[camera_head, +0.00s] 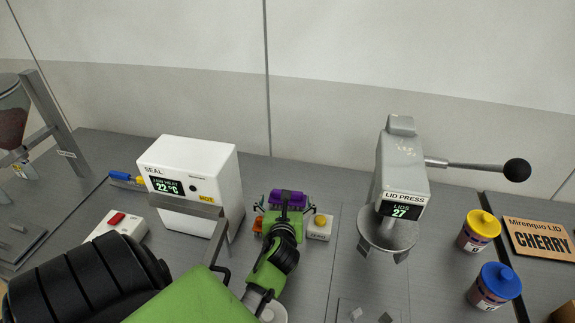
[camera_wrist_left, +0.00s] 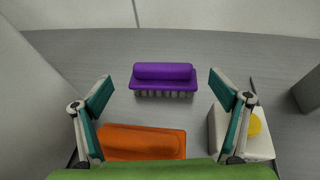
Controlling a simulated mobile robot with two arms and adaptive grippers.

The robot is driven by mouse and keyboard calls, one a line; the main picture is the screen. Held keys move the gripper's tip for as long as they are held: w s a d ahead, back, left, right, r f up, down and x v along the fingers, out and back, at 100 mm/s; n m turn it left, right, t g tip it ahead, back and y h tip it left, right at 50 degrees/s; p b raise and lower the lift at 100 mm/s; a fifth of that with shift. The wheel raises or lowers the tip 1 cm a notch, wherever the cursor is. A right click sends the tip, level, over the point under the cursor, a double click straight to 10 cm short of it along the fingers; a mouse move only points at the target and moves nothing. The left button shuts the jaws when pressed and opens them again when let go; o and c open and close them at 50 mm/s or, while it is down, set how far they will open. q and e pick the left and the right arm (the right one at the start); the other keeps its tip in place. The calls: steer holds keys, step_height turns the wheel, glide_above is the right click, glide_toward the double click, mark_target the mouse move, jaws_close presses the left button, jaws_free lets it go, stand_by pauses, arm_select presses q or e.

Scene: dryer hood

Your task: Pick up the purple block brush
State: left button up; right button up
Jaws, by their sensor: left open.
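The purple block brush (camera_wrist_left: 164,76) lies on the grey bench with its bristles showing along the near side. In the head view the purple brush (camera_head: 288,197) shows just beyond my left gripper (camera_head: 285,215), which partly covers it. In the left wrist view my left gripper (camera_wrist_left: 160,92) is open and empty, its two teal-padded fingers spread left and right. The brush is ahead of the fingertips, roughly centred between them, and does not appear to be touched. My right gripper is not in view.
An orange block (camera_wrist_left: 140,142) lies close in front, between the fingers' bases. A white box with a yellow button (camera_wrist_left: 245,130) stands by the right finger. The white SEAL machine (camera_head: 190,180) is on the left, the LID PRESS (camera_head: 400,170) on the right. Bench beyond the brush is clear.

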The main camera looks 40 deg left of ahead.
arm_select(q)
steer(key=x, duration=0.4)
steer(key=shift+w+f+p, duration=0.1)
steer(key=shift+w+p, duration=0.15)
steer(key=shift+p, duration=0.05)
steer(key=shift+d, duration=0.1)
steer(key=c, duration=1.2)
steer(key=shift+c, duration=0.2)
